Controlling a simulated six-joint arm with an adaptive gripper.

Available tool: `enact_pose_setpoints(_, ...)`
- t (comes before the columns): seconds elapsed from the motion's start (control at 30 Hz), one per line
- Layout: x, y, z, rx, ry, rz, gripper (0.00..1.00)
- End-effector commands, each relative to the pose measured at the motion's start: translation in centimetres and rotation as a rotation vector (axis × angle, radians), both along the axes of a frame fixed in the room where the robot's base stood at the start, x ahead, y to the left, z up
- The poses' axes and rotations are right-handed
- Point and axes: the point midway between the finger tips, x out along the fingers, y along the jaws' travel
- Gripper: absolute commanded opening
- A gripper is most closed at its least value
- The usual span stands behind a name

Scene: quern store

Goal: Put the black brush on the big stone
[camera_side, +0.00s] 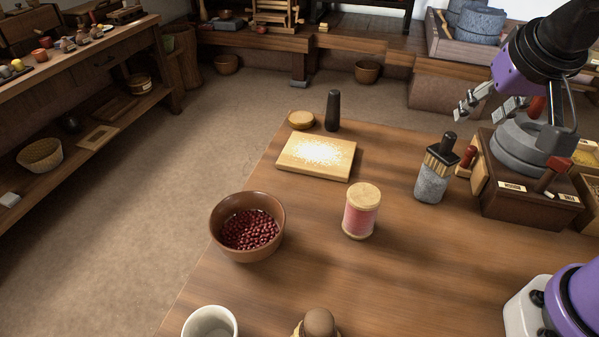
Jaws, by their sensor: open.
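The black brush (441,156), with a dark handle and pale bristles, appears upright on a small grey speckled stone (431,186) at the right of the table. The big stone (523,146), a round grey stacked quern, sits on a dark wooden box to the right of the brush. My gripper (484,109) is open and appears empty. It hangs at the upper right, above the brush and close to the big stone's upper left in the picture. My arm hides part of the big stone. I cannot tell the exact gap between them.
The table also bears a spool of pink thread (361,212), a bowl of red beans (247,227), a board with pale grain (316,157) and a dark pestle (333,111).

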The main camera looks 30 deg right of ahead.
Motion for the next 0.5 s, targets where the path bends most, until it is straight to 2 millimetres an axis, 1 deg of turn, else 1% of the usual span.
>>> enact_pose_setpoints(0.03,-0.6,-0.8,-0.3,0.013,0.007,0.073,0.54)
enact_pose_setpoints(0.07,-1.0,-0.9,-0.6,0.018,0.013,0.131,0.54)
enact_pose_setpoints(0.1,-1.5,-0.9,-0.9,0.023,0.017,0.208,0.54)
enact_pose_setpoints(0.23,-3.0,-0.2,-1.8,0.024,0.016,0.415,0.54)
enact_pose_setpoints(0.33,-3.6,0.3,-2.1,0.020,0.010,0.507,0.54)
enact_pose_setpoints(0.5,-3.9,0.6,-2.3,0.019,0.010,0.545,0.54)
